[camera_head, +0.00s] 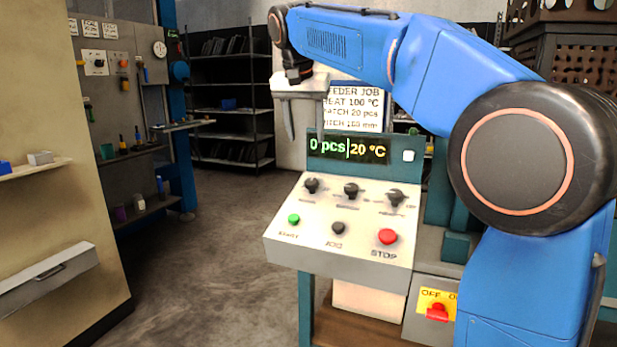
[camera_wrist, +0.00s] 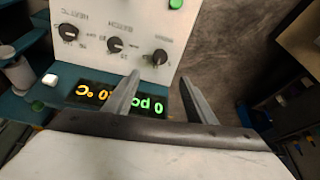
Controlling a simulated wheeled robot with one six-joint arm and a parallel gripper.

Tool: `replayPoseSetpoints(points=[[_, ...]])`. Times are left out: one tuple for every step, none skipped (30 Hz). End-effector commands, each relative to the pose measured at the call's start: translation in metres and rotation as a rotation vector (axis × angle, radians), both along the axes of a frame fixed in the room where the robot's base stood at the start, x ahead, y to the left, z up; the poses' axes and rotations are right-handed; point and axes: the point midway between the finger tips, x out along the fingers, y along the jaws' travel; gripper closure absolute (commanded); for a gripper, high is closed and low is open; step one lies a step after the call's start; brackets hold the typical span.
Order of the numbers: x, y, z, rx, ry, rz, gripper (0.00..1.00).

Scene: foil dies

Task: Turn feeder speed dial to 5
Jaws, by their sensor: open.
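The feeder console has three black dials in a row: left (camera_head: 312,185), middle (camera_head: 351,190) and right (camera_head: 396,198). Their labels are too small to read surely; none clearly reads speed. The wrist view shows the row upside down, with the head view's left dial at the right (camera_wrist: 160,57), then the middle dial (camera_wrist: 115,44) and the right dial (camera_wrist: 68,32). My gripper (camera_head: 304,130) is open and empty, above and behind the left side of the console. In the wrist view its fingers (camera_wrist: 159,80) stand apart over the display, short of the dials.
The display (camera_head: 347,148) reads 0 pcs and 20 °C. A green button (camera_head: 294,219), black button (camera_head: 338,228) and red stop button (camera_head: 387,237) sit below the dials. A red OFF switch (camera_head: 437,313) is lower right. A job sheet (camera_head: 354,106) hangs behind. Floor at left is clear.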

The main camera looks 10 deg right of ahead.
Motion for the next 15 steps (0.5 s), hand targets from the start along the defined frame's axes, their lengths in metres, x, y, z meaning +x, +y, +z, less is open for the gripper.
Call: replayPoseSetpoints(points=[[0.002,-0.002,-0.009,-0.001,0.004,-0.001,0.49],[0.004,-0.003,-0.013,0.000,0.004,-0.001,0.49],[0.006,-0.004,-0.020,0.000,0.004,-0.001,0.49],[0.008,-0.005,-0.025,-0.001,0.004,0.000,0.49],[0.010,-0.006,-0.030,-0.001,0.003,0.000,0.49],[0.012,-0.007,-0.037,-0.001,0.004,0.000,0.49],[0.014,-0.008,-0.041,-0.001,0.004,0.000,0.49],[0.016,-0.009,-0.046,-0.001,0.003,0.000,0.49],[0.018,-0.010,-0.053,-0.001,0.004,0.000,0.49],[0.020,-0.011,-0.058,-0.001,0.003,0.000,0.49],[0.022,-0.012,-0.063,-0.001,0.003,0.000,0.49],[0.024,-0.014,-0.069,-0.001,0.004,0.000,0.49],[0.026,-0.014,-0.074,-0.001,0.003,0.000,0.49],[0.028,-0.015,-0.079,-0.001,0.003,0.000,0.49],[0.030,-0.016,-0.086,-0.001,0.004,0.000,0.49]])
